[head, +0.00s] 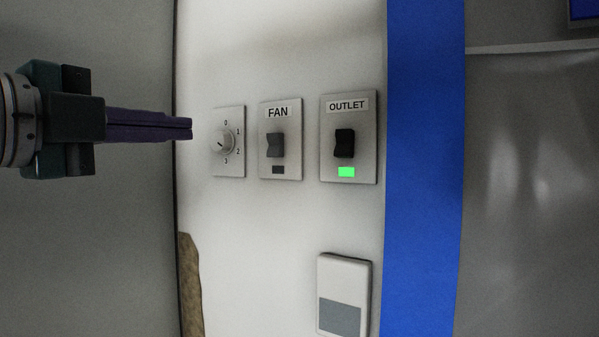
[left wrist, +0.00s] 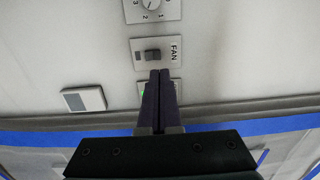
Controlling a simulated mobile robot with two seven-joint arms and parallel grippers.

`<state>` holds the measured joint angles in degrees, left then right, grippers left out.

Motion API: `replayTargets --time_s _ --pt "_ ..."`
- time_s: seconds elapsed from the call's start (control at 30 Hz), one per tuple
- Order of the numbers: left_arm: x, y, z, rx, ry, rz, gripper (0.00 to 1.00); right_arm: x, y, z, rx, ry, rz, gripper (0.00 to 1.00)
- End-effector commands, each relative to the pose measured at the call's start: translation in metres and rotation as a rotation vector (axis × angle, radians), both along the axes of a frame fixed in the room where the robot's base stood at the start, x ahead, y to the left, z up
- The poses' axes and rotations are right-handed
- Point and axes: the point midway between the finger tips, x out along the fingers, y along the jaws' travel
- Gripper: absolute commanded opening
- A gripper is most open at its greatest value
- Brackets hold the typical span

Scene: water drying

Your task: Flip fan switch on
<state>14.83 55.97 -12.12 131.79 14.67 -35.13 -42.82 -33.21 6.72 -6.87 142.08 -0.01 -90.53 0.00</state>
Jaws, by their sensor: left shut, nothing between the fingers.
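The fan switch (head: 275,145) is a dark grey rocker on a plate labelled FAN on the white wall. The small indicator (head: 278,170) below it is dark. It also shows in the left wrist view (left wrist: 152,56), turned sideways, just beyond my fingertips. My left gripper (head: 191,128) comes in from the left in the head view, its purple fingers shut and empty, with the tips left of the dial plate in the picture. In the left wrist view the shut fingers (left wrist: 160,72) overlap the outlet plate. I cannot tell their distance from the wall. My right gripper is not in view.
A dial (head: 225,143) sits left of the fan plate. The outlet switch (head: 344,143), with its green light (head: 346,172) lit, sits right of it. A white-and-grey panel (head: 343,295) is lower right. A blue strip (head: 424,170) runs along the wall's right.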

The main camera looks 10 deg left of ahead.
Motion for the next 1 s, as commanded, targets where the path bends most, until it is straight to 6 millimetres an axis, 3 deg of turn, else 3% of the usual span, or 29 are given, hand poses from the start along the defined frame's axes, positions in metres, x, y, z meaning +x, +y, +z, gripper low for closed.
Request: replayTargets --time_s 0.03,0.13,0.63,0.77,1.0 --pt "-0.002 -0.001 -0.008 0.002 -0.001 -0.009 0.0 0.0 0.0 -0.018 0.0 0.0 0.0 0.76" --pt "-0.005 -0.005 -0.007 0.014 0.007 -0.029 0.0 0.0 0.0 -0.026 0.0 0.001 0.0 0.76" --pt "-0.005 -0.008 -0.003 0.021 0.017 -0.044 0.0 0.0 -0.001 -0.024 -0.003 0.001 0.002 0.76" --pt "0.007 -0.012 0.001 0.017 0.016 -0.042 0.0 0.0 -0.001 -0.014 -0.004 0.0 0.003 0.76" --pt "0.052 -0.029 0.003 0.017 0.018 -0.044 0.0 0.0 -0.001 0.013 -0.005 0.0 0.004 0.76"
